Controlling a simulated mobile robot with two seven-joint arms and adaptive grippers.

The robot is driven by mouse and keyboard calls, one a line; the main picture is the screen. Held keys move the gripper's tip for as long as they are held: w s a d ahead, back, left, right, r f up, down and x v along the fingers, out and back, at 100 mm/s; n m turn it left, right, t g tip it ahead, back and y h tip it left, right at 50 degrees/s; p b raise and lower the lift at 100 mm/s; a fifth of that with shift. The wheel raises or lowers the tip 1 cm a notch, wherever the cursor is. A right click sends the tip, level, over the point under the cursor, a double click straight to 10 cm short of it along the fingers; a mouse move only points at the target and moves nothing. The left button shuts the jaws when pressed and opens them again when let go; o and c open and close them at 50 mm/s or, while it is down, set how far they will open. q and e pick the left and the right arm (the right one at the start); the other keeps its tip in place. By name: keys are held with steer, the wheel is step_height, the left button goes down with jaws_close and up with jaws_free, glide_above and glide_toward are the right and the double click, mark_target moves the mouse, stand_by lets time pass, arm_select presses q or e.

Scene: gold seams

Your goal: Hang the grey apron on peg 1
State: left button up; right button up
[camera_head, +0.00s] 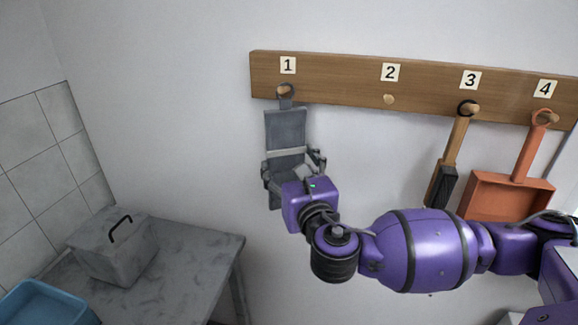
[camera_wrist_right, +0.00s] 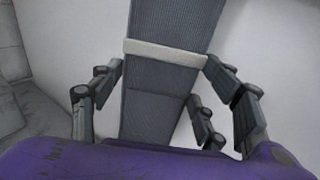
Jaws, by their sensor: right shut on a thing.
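The grey apron (camera_head: 285,127) hangs upright against the wall below peg 1 (camera_head: 284,90), with a light band across its middle. Its top loop reaches the peg; I cannot tell whether it is around the peg or just in front of it. My right gripper (camera_head: 293,162) is shut on the apron at about the height of the band. In the right wrist view the apron (camera_wrist_right: 160,85) runs up between the fingers of the gripper (camera_wrist_right: 163,72), and its top is out of frame. My left gripper is not in view.
The wooden peg board (camera_head: 335,75) carries labels 1 to 4. Peg 2 (camera_head: 389,99) is bare. A brush (camera_head: 449,165) hangs on peg 3 and an orange dustpan (camera_head: 507,192) on peg 4. At lower left, a grey table (camera_head: 195,265) holds a lidded box (camera_head: 112,250) and a blue bin (camera_head: 45,303).

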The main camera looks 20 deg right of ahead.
stand_by(0.3)
steer(key=o, duration=1.4)
